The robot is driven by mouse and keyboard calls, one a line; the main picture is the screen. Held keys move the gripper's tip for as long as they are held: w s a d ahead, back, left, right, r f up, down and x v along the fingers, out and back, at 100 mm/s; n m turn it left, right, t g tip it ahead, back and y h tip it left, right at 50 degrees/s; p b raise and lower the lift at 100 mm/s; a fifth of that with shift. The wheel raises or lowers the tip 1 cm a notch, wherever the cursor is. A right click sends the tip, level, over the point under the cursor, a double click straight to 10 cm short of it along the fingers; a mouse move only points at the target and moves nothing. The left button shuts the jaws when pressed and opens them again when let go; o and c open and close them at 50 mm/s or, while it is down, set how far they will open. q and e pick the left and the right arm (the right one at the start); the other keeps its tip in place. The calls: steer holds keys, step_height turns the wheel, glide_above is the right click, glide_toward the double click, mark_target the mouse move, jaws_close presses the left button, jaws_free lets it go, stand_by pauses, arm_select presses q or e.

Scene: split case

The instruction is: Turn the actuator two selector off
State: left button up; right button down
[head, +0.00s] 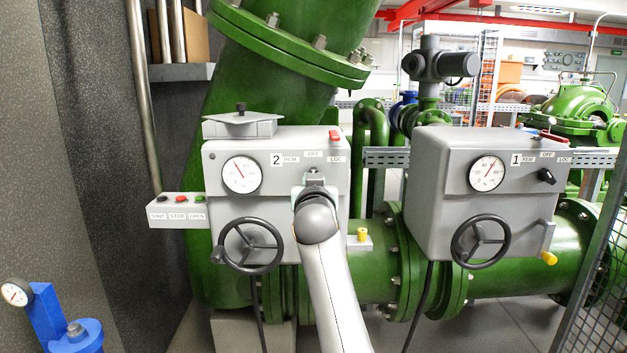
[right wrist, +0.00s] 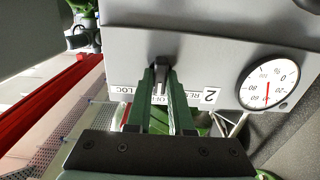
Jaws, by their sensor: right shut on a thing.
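Actuator two is the grey box (head: 225,190) marked 2, with a gauge (head: 241,174), a black handwheel (head: 250,246) and the labels REM, OFF and LOC. My right gripper (head: 315,180) is at its front face, below the OFF label (head: 313,154), and hides the selector in the head view. In the right wrist view its two green fingers (right wrist: 160,82) are shut on the dark selector knob (right wrist: 158,68). The knob looks roughly lined up with OFF, but the fingers partly cover it, so its exact angle is unclear. My left gripper is out of view.
Actuator one (head: 432,190) stands to the right, with its own black selector (head: 546,177) and handwheel (head: 478,242). A button box (head: 177,212) is fixed left of actuator two. Green pipes (head: 375,285) run below, and a mesh fence (head: 600,280) stands at far right.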

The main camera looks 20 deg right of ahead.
steer(key=c, duration=0.8)
jaws_free()
